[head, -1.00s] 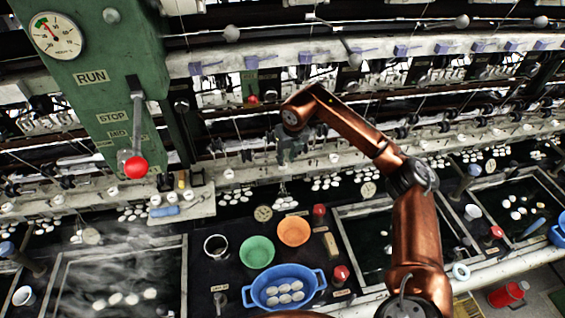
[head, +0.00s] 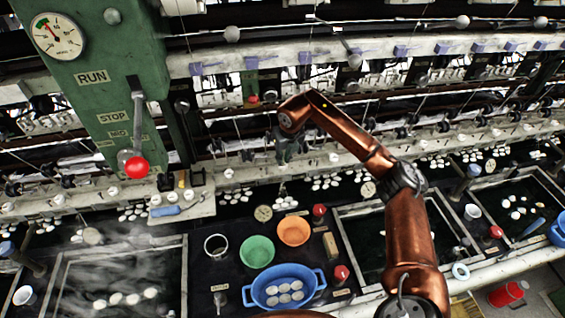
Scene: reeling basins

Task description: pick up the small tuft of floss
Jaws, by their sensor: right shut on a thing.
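My right gripper (head: 285,160) hangs at the end of the copper-coloured arm, over the pale ledge behind the basins. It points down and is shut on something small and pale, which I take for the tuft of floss. The tuft is too small and too much hidden by the fingers to make out its shape. My left gripper is not in view.
A blue two-handled tub (head: 263,300) with white cocoons, a green bowl (head: 257,251) and an orange bowl (head: 294,231) stand in front. A steaming basin (head: 70,262) is at left.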

